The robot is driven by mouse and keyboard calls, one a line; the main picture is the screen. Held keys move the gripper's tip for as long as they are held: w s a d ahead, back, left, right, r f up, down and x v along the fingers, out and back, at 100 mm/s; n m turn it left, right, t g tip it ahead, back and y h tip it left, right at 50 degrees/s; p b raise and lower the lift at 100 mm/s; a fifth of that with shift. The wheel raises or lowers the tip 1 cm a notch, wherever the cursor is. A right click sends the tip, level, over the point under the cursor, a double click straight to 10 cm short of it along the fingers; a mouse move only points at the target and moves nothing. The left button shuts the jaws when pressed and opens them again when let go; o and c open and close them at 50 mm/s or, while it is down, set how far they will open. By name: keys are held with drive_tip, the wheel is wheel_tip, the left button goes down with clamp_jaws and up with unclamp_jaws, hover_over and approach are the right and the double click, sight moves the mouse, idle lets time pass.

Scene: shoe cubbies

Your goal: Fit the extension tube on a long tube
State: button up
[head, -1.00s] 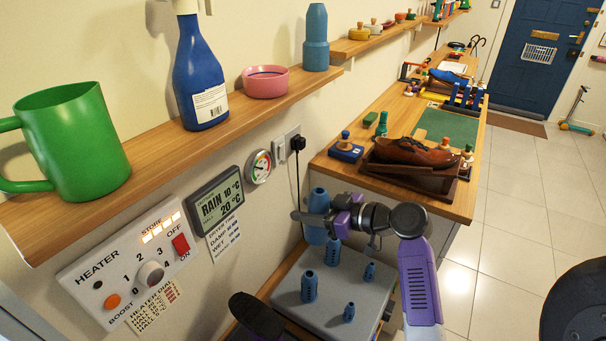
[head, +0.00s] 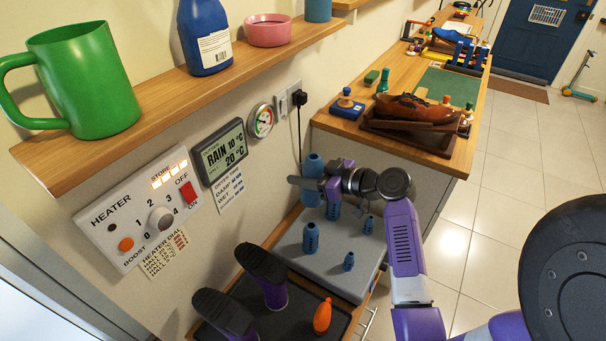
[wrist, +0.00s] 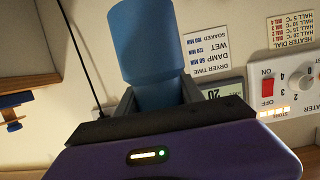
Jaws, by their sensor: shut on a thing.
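My gripper (head: 322,186) is shut on a stepped blue tube (head: 313,166) at the wall side of a grey box (head: 325,268). The wrist view shows the same tube (wrist: 146,45) between the fingers, with its wider part beyond them. Whether its lower end touches the box is hard to tell. Several blue tubes with dark holes stand upright on the box: one behind (head: 333,206), one at the left (head: 311,238), a small one at the right (head: 368,224) and a small one in front (head: 349,262). Which is the extension tube is unclear.
Boots (head: 265,275) and an orange object (head: 322,316) are on a dark tray in front of the box. A wall shelf (head: 190,95) with a green jug (head: 88,85) overhangs at left. A wooden counter (head: 345,120) with a brown shoe (head: 412,110) lies behind.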

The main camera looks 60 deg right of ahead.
drive_tip(key=shift+f+b, duration=2.35)
drive_tip(key=shift+f, duration=0.4)
drive_tip(key=shift+b, duration=0.5)
wheel_tip(320, 180, down, 11)
drive_tip(key=b, duration=1)
idle(3.3)
